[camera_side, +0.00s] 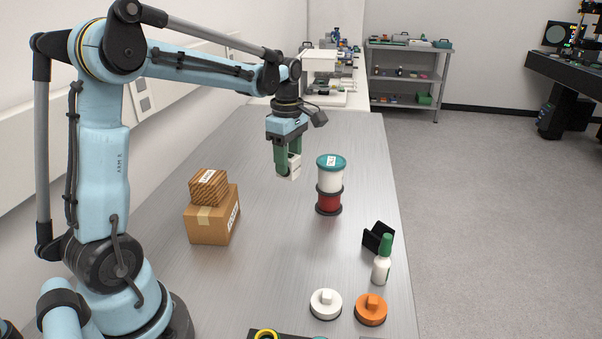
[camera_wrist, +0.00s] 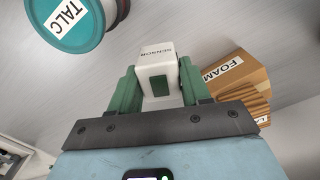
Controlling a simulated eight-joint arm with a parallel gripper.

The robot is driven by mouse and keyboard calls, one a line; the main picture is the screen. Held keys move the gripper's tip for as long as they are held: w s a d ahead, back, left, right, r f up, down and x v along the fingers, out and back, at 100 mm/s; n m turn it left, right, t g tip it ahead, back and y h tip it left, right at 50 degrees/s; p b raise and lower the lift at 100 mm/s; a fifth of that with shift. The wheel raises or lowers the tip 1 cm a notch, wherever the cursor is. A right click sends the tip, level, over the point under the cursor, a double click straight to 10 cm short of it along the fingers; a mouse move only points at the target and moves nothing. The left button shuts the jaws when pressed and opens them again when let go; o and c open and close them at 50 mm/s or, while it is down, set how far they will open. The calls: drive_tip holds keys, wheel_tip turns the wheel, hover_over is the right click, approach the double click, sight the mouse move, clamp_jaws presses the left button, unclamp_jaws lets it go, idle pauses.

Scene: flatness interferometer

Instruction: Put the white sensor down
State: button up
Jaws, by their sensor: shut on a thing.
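The white sensor (camera_wrist: 159,57) is a small white block with dark lettering and a green patch. It sits between the two green fingers of my gripper (camera_wrist: 160,85) in the wrist view. In the side view my gripper (camera_side: 287,166) points down, shut on the white sensor (camera_side: 295,168), and appears to hold it above the grey metal table (camera_side: 275,240). Part of the sensor is hidden by the fingers.
Right of my gripper stands a teal-lidded talc tub (camera_side: 330,178) on a red container (camera_side: 328,202). Left are stacked cardboard boxes (camera_side: 212,220). The middle table is clear.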

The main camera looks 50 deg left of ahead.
drive_tip(key=s+a+f+n, duration=0.1)
drive_tip(key=a+f, duration=0.1)
drive_tip(key=a, duration=0.4)
drive_tip(key=s+a+f+n, duration=0.2)
drive_tip(key=a, duration=0.4)
drive_tip(key=s+a+f+n, duration=0.1)
drive_tip(key=a+f, duration=0.2)
drive_tip(key=a, duration=0.4)
drive_tip(key=shift+s+f, duration=0.1)
drive_tip(key=shift+s, duration=0.1)
drive_tip(key=shift+f, duration=2)
drive_tip(key=shift+f, duration=0.15)
drive_tip(key=o, duration=1.3)
drive_tip(key=shift+c, duration=0.2)
